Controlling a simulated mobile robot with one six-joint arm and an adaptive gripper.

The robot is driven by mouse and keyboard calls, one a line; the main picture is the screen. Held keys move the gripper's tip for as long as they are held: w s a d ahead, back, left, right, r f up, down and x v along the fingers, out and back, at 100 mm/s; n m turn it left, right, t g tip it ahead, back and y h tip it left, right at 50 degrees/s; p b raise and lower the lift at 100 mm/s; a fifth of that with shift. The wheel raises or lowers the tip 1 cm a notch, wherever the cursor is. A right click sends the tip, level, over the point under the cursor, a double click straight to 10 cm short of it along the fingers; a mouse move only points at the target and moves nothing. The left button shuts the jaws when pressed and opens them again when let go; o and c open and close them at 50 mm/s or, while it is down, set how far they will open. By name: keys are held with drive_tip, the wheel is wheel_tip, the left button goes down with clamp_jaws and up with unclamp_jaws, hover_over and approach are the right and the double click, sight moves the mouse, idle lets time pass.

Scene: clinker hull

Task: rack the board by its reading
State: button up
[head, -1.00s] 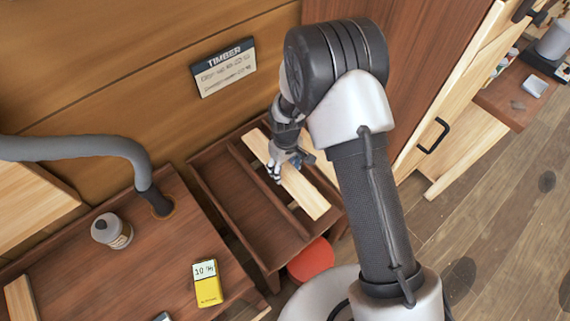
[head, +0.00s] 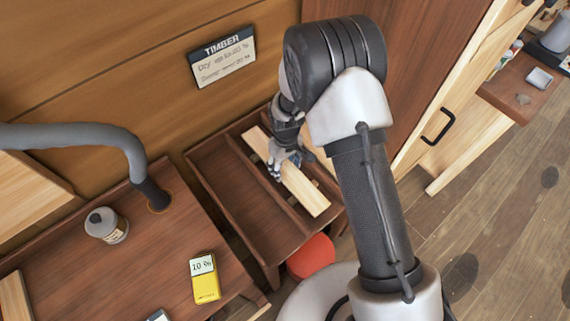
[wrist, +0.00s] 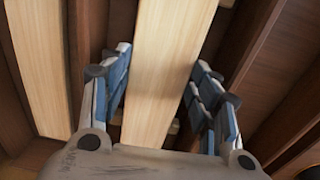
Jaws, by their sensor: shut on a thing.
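My gripper (head: 284,168) is shut on a long pale board (head: 305,194), with its blue-padded fingers (wrist: 160,95) on either side of the board (wrist: 160,60) in the wrist view. The board lies lengthwise at the brown slatted rack (head: 222,190), over its right-hand side. I cannot tell whether it rests on the rack floor. The yellow meter (head: 206,280) on the bench shows what looks like 10 %. A TIMBER sign (head: 222,58) on the wall has a dry line and a second line, with figures too small to read surely.
Another pale board (wrist: 38,65) lies alongside in the wrist view. A bottle (head: 106,226) and a grey hose (head: 90,141) are on the bench at left. A red round object (head: 311,258) is below the rack's front. The rack's left compartment looks empty.

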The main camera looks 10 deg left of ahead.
drive_tip(key=shift+f, duration=0.25)
drive_tip(key=o, duration=1.3)
drive_tip(key=shift+r, duration=0.1)
drive_tip(key=s+d+r+m+t, duration=0.1)
drive_tip(key=d+r, duration=0.2)
drive_tip(key=r, duration=0.8)
drive_tip(key=d+r+m, duration=0.1)
drive_tip(key=d+r, duration=0.2)
drive_tip(key=r, duration=0.8)
drive_tip(key=s+d+r+m+t+b, duration=0.15)
drive_tip(key=s+d+r+m, duration=0.35)
drive_tip(key=s+d+r, duration=0.75)
drive_tip(key=s+d+m, duration=0.1)
drive_tip(key=s, duration=0.2)
drive_tip(key=s+d+r+t, duration=0.1)
drive_tip(key=s, duration=0.1)
drive_tip(key=s+d+m+t, duration=0.1)
drive_tip(key=s, duration=0.2)
drive_tip(key=shift+s+d+r+m, duration=0.2)
drive_tip(key=shift+s+r+m, duration=0.1)
